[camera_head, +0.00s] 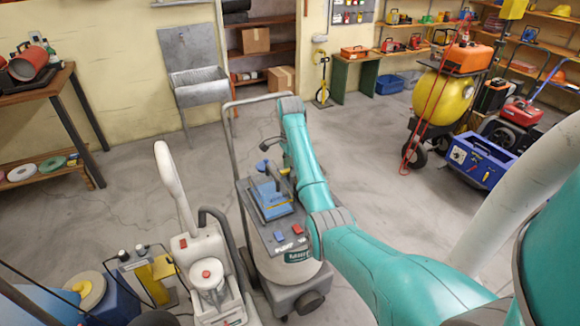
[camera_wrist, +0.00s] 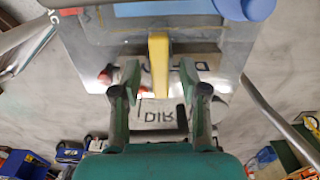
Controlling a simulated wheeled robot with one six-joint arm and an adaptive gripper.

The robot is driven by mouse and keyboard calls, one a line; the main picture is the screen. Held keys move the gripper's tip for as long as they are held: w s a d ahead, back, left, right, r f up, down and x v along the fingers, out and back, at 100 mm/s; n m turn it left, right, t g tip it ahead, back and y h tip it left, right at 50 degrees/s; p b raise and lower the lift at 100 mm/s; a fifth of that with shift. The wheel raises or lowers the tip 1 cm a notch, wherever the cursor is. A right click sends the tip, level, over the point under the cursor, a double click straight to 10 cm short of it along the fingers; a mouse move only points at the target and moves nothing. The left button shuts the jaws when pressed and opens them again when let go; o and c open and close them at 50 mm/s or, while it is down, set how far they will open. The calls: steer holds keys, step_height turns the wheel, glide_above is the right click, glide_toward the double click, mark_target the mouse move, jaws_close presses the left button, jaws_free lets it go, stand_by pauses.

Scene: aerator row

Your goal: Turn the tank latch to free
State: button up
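The tank latch looks like a yellow bar (camera_wrist: 158,62) on a grey metal top in the wrist view. It points toward my gripper (camera_wrist: 160,78), whose two dark green fingers are apart, one on each side of it. Gaps show between the fingers and the bar, so I see no grip. In the head view, the grey wheeled machine (camera_head: 283,270) carries a blue part (camera_head: 268,198) on top. My arm reaches over it and hides much of its right side; the latch is not clear there.
A tall grey loop handle (camera_head: 238,150) rises from the machine beside my arm. A white-grey cleaner (camera_head: 205,270) stands close at its left. A yellow tank unit (camera_head: 443,100) and a blue box (camera_head: 480,158) stand at the right. The floor in between is open.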

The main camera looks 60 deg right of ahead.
jaws_close()
steer(key=shift+n, duration=0.3)
steer(key=n, duration=1.3)
steer(key=shift+n, duration=2.4)
